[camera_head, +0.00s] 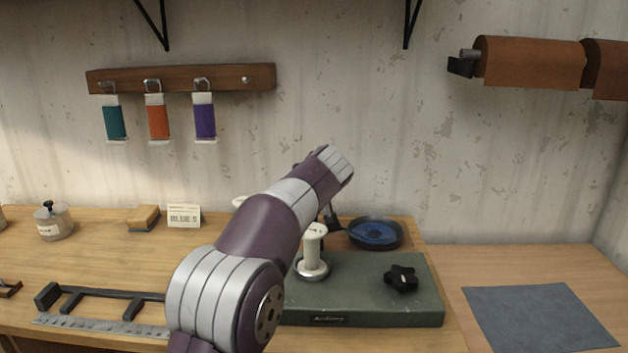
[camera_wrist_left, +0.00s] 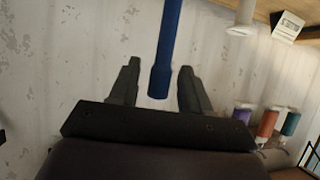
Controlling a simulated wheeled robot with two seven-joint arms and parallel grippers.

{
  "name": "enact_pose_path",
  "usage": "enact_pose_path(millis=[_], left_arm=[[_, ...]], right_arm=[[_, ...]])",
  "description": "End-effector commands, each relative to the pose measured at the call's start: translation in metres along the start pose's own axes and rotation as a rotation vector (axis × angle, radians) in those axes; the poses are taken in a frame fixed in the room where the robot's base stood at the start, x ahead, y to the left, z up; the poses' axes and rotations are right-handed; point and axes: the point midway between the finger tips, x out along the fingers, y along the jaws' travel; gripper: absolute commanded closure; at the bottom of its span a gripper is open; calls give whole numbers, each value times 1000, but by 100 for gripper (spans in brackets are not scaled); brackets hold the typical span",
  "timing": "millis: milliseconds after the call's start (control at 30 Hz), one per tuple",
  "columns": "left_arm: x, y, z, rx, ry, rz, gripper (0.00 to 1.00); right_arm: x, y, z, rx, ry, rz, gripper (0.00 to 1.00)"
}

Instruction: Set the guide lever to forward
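A green machine base (camera_head: 370,300) stands on the bench in the head view, with a white post (camera_head: 313,255) and a black star knob (camera_head: 401,279) on top. My left arm crosses in front of it and hides part of it. My left gripper (camera_wrist_left: 159,66) shows in the left wrist view with its fingers apart. A blue rod (camera_wrist_left: 163,50), perhaps the lever's handle, reaches down between the fingers in that view, with gaps visible on both sides. I cannot tell its depth. The gripper and the rod are hidden in the head view. My right gripper is out of view.
A round dark dish with blue inside (camera_head: 375,233) sits behind the base. A grey mat (camera_head: 540,318) lies at right. A black frame (camera_head: 105,293) and a ruler (camera_head: 100,327) lie at left. Thread spools (camera_head: 157,118) hang from a wall rack (camera_head: 180,78).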

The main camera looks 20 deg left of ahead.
Motion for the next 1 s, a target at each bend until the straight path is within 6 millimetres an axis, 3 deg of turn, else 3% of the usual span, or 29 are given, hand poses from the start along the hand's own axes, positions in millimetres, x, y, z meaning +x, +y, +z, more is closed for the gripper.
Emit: enact_pose_path(millis=[133, 233, 500, 700, 1000], left_arm=[[-4, 0, 0, 0, 1, 1, 52], [-17, 1, 1, 0, 3, 3, 52], [-86, 0, 1, -1, 4, 3, 52], [-121, 0, 1, 0, 1, 2, 52], [-128, 0, 0, 0, 0, 0, 52]], right_arm=[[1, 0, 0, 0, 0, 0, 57], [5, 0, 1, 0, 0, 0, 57], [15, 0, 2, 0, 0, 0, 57], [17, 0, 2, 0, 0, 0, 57], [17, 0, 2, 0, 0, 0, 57]])
